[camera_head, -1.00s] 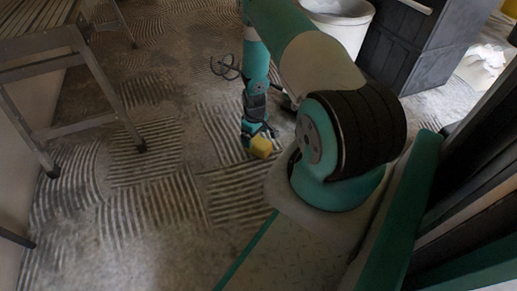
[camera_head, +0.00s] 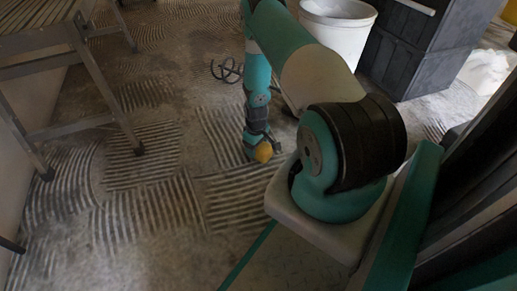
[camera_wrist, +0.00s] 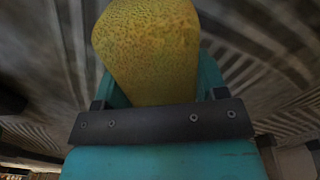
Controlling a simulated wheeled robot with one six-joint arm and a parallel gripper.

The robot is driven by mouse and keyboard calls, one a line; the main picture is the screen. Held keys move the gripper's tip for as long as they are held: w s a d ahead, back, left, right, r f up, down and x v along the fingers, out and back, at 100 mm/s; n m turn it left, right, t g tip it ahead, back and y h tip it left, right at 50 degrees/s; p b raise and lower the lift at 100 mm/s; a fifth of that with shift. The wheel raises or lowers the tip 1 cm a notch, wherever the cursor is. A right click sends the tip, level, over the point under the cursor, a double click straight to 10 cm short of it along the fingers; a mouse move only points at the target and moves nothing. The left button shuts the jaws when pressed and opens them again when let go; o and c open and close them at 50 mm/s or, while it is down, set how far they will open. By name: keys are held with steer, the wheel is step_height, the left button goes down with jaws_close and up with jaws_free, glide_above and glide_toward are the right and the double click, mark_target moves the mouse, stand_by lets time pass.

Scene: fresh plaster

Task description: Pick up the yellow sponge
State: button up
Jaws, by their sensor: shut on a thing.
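The yellow sponge (camera_head: 264,152) is at the end of my arm in the head view, near the middle of the picture. In the wrist view the sponge (camera_wrist: 148,50) fills the upper middle, with a pitted yellow surface. My gripper (camera_head: 259,147) is shut on it, and its teal fingers show at both sides of the sponge in the wrist view. The sponge's far end and the fingertips are partly hidden. In the head view I cannot tell exactly how high it is above the floor.
The floor (camera_head: 150,215) has ridged plaster patches and is mostly clear at the left. A metal-legged bench or trestle (camera_head: 80,130) stands at the upper left. A white bucket (camera_head: 337,30) and a dark cabinet (camera_head: 420,50) stand at the back right. A dark coiled cable (camera_head: 228,71) lies behind my arm.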

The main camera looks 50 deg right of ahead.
steer(key=shift+r, duration=0.1)
step_height(320, 180, up, 20)
steer(key=p, duration=1.1)
steer(key=shift+p, duration=0.35)
